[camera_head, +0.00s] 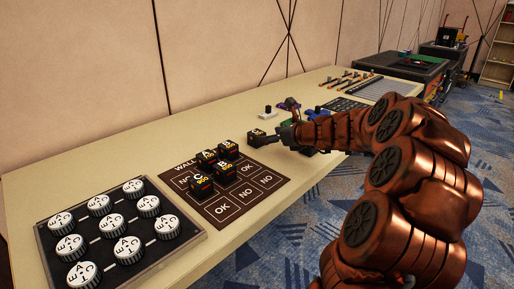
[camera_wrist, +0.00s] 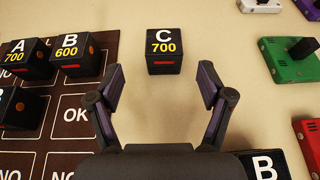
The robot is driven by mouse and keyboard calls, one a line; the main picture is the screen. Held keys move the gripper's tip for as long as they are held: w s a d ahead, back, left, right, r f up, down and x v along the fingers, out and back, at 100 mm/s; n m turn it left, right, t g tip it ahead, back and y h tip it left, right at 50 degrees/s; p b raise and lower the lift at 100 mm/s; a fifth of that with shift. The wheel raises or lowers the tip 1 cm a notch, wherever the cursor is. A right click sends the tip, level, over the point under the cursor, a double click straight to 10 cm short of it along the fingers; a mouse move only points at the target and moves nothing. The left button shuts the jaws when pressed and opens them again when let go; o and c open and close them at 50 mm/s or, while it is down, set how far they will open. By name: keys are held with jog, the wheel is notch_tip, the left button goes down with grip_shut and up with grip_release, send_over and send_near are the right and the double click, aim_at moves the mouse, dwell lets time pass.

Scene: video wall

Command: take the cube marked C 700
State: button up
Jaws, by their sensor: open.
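The black cube marked C 700 (camera_wrist: 164,52) stands on the bare beige tabletop, with white and yellow lettering on top and a red bar on its front. My gripper (camera_wrist: 162,80) is open and empty in the wrist view. Its two fingers stand left and right of the cube's near edge, apart from it. In the head view a dark cube (camera_head: 257,138), seemingly this one, sits just left of my gripper (camera_head: 282,134); its marking is too small to read there.
A brown mat (camera_wrist: 77,115) at left bears several cubes, among them A 700 (camera_wrist: 24,58) and B 600 (camera_wrist: 76,54). Another B cube (camera_wrist: 264,167) is partly hidden under my gripper. A green box (camera_wrist: 284,65) and red box (camera_wrist: 308,135) stand right. A dial panel (camera_head: 165,246) is at left.

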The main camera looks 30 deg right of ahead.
aim_at(256, 135)
jog(key=shift+w+d+f, duration=0.15)
jog(key=shift+w+f, duration=0.1)
jog(key=shift+w, duration=0.05)
jog(key=shift+b+x, duration=0.45)
jog(key=shift+x, duration=0.7)
jog(key=b+x, duration=0.1)
jog(key=x, duration=0.3)
jog(key=shift+w+f+b, duration=0.1)
jog(key=shift+w+b, duration=0.3)
jog(key=c, duration=1.3)
